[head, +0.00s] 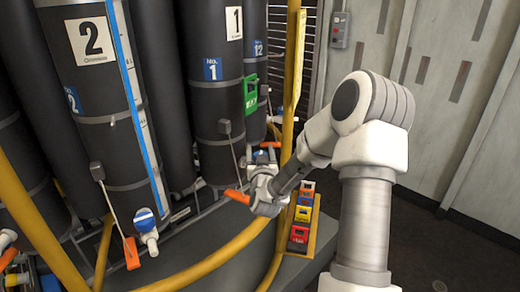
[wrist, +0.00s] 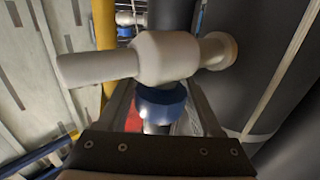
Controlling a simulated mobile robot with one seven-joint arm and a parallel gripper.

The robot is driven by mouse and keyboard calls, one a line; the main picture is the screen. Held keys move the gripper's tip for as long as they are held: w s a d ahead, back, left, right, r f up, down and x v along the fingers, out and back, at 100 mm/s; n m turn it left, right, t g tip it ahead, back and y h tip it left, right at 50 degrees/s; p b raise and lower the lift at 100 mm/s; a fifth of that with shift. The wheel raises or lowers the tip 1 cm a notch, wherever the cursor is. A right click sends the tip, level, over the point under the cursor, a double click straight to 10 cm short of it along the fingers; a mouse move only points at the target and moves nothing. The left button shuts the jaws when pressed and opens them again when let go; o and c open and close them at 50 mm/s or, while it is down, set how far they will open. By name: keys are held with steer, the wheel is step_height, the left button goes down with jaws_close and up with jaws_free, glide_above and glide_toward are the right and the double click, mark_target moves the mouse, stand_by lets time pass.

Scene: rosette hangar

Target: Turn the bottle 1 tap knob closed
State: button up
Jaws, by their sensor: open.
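Bottle 1 (head: 213,100) is a tall black cylinder with a "1" label, left of my arm in the head view. My gripper (head: 262,172) is low at its front right and hides most of the tap there. In the wrist view, a pale tap body (wrist: 165,57) with a pipe stub lies across the picture. Below it is a blue round knob (wrist: 163,103). My gripper (wrist: 162,92) is open, with one jaw on each side of the blue knob. Whether the jaws touch it, I cannot tell.
Bottle 2 (head: 95,90) stands at left, with its own blue-knobbed tap (head: 146,220) and an orange lever (head: 131,252). Yellow rails (head: 215,255) curve around the bottles. Open floor lies at right.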

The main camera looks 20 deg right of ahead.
jaws_close()
steer(key=shift+f+m+g+h+b, duration=0.15)
steer(key=shift+m+g+h+b, duration=0.25)
steer(key=shift+m+h+b, duration=0.35)
steer(key=shift+s+d+m+g+h+b, duration=0.15)
steer(key=shift+m+g+h+b, duration=0.35)
steer(key=shift+h, duration=0.25)
steer(key=shift+s+d+m+g+h+b, duration=0.1)
steer(key=shift+d+m+g+h+b, duration=0.1)
steer(key=shift+m+g+h+b, duration=0.45)
steer(key=shift+s+d+m+g+h+b, duration=0.15)
steer(key=shift+m+g+h+b, duration=0.2)
steer(key=shift+h, duration=0.5)
steer(key=shift+r, duration=0.2)
jaws_free()
steer(key=shift+w, duration=0.1)
